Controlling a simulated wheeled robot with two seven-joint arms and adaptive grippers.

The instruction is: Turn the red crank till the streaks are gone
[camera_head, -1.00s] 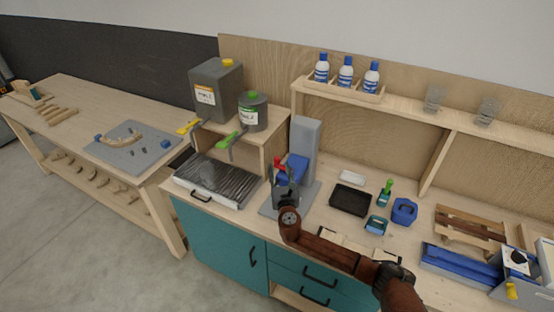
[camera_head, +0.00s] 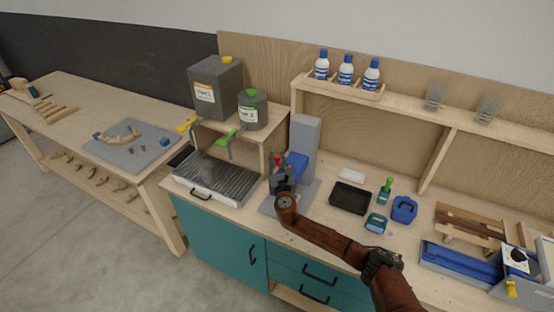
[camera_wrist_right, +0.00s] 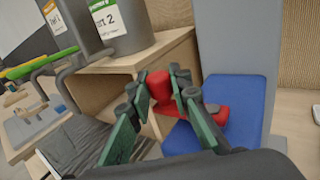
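The red crank (camera_wrist_right: 188,115) shows in the right wrist view, with its round red knob between the fingers of my right gripper (camera_wrist_right: 160,100). Its arm runs right in front of a blue block. In the head view the red crank (camera_head: 277,159) is a small red spot at the grey stand (camera_head: 304,140), and my right gripper (camera_head: 280,174) is right at it. The fingers stand apart on both sides of the knob; I cannot tell whether they touch it. The streaks cannot be made out. My left gripper is not in view.
A grey can (camera_head: 215,88) and a smaller grey can (camera_head: 252,111) stand on a raised shelf left of the stand. A ribbed tray (camera_head: 235,181) lies below them. A black tray (camera_head: 350,198) and a blue container (camera_head: 404,210) lie to the right.

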